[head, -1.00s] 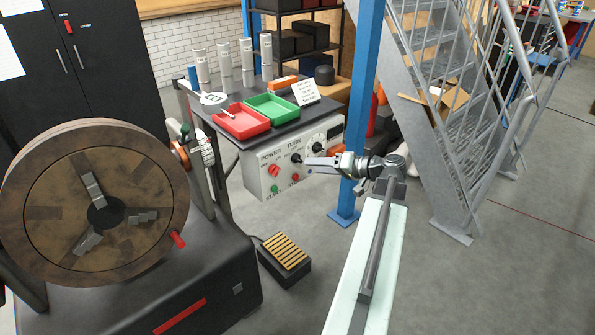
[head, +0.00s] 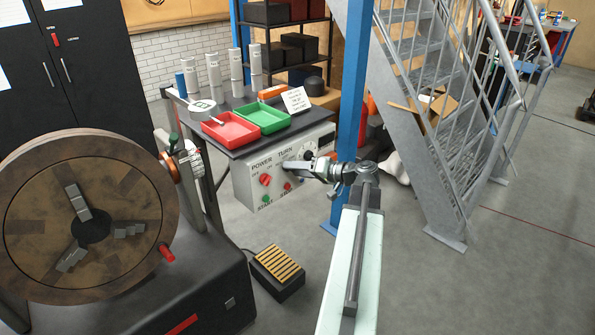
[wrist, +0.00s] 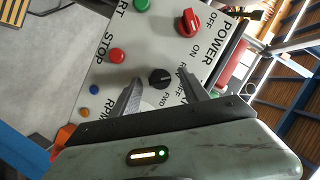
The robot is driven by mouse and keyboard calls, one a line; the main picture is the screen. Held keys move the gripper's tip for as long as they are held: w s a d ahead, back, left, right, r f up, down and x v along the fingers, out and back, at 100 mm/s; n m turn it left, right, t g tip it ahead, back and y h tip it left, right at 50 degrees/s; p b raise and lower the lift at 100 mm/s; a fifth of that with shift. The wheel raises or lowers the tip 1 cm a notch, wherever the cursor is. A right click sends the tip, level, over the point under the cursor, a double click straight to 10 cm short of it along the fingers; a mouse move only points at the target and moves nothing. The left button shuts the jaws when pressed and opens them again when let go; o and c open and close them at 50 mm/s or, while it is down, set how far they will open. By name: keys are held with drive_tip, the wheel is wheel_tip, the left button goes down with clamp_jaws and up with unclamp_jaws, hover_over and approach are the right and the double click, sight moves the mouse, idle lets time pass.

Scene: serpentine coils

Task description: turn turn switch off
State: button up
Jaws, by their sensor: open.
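The control panel (head: 246,184) is a pale grey box under the table edge, with POWER and TURN labels. In the wrist view the black turn knob (wrist: 160,78) lies between the two open fingers of my gripper (wrist: 164,88). The fingers stand apart from the knob on both sides. I cannot tell how deep the knob sits between them. In the head view my gripper (head: 290,167) is at the panel face and hides the turn knob. The red power knob (head: 266,180) shows left of it and also in the wrist view (wrist: 188,22).
Green (wrist: 142,5) and red (wrist: 117,55) buttons sit on the panel near the knob. A red tray (head: 230,141) and a green tray (head: 262,116) lie on the table above. A blue post (head: 349,100) stands right behind my arm. A foot pedal (head: 277,272) is on the floor.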

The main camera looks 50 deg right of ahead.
clamp_jaws()
drive_tip(key=shift+f+b, duration=0.1)
drive_tip(key=shift+b, duration=0.2)
drive_tip(key=shift+d+f+m+t+y+b, duration=0.15)
drive_tip(key=shift+m+t+y+b, duration=0.4)
drive_tip(key=shift+m+b, duration=1.05)
drive_tip(key=shift+a+f+m+t+y+b, duration=0.1)
drive_tip(key=shift+m+t+y+b, duration=0.45)
drive_tip(key=shift+m+b, duration=1)
drive_tip(key=shift+d+m, duration=0.1)
drive_tip(key=shift+m, duration=0.15)
unclamp_jaws()
